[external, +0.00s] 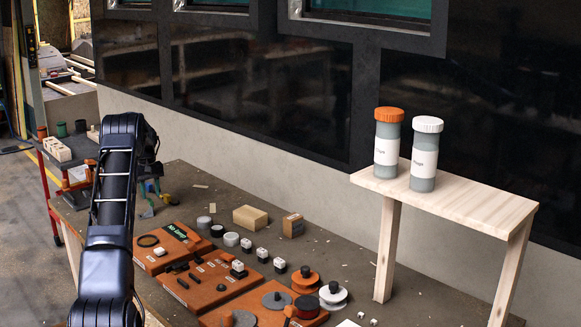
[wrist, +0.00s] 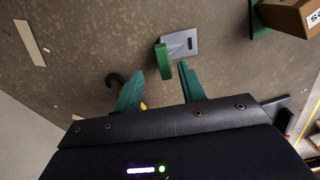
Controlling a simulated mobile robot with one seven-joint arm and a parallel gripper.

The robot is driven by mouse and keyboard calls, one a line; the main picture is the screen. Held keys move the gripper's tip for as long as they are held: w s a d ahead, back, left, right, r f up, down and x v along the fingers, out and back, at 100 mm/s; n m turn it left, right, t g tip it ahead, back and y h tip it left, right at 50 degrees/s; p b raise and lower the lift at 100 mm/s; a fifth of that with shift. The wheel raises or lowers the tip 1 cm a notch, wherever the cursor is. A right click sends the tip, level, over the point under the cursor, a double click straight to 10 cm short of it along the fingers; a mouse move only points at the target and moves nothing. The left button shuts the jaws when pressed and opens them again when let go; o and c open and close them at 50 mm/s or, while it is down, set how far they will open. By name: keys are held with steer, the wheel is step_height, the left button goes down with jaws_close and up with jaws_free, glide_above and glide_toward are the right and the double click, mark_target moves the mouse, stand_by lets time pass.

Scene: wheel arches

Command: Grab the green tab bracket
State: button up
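The green tab bracket shows in the wrist view as an upright green tab (wrist: 164,60) beside a flat grey plate (wrist: 181,43) with a small dark slot, lying on the brown bench. My gripper (wrist: 161,70) has two green fingers, spread apart and empty. The tab lies between the lines of the two fingertips, slightly beyond them; I cannot tell the height gap. In the external view my black arm reaches over the bench's far left end, and the gripper is mostly hidden behind it.
A black hook (wrist: 115,79) lies by the left finger. A cardboard box (wrist: 291,14) is at the wrist view's upper right. In the external view, orange trays (external: 208,281) with small parts fill the bench front, and a wooden shelf (external: 460,203) holds two jars.

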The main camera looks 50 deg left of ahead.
mark_target(150, 200)
steer(key=f, duration=0.4)
steer(key=shift+s+f, duration=0.25)
steer(key=shift+s, duration=0.05)
jaws_close()
